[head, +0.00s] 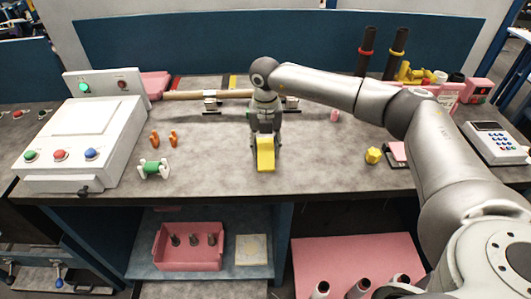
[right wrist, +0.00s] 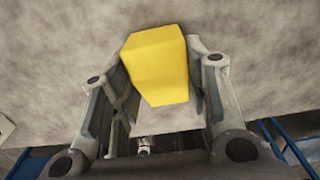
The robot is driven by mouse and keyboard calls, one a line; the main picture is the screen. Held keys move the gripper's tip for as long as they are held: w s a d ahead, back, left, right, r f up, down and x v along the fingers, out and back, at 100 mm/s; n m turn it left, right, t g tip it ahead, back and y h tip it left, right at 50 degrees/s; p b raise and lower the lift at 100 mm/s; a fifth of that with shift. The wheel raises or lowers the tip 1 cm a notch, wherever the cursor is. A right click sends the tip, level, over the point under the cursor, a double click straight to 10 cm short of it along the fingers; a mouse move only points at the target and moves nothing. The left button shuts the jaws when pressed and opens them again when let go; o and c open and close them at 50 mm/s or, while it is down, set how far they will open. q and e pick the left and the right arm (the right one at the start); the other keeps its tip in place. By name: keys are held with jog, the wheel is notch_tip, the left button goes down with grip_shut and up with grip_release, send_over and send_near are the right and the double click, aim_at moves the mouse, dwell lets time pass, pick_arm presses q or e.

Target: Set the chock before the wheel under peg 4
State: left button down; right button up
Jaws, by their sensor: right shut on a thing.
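The yellow block (head: 265,153), which looks like the chock, is between the fingers of my right gripper (head: 265,138) over the middle of the grey worktop. In the right wrist view, the same yellow block (right wrist: 158,65) sits between both fingers of my right gripper (right wrist: 155,85), which is shut on it. I cannot tell whether the block touches the worktop. No wheel or peg 4 can be made out clearly. Behind the gripper, a wooden rod (head: 205,95) lies across small stands, partly hidden by my right arm. My left gripper is not in view.
A white control box (head: 85,135) stands at the left. A green-and-white spool (head: 154,169) and orange pieces (head: 172,138) lie near it. A yellow knob (head: 373,155) and a keypad (head: 495,143) are at the right. The worktop's front middle is clear.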

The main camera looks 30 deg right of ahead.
jog(key=c, duration=0.3)
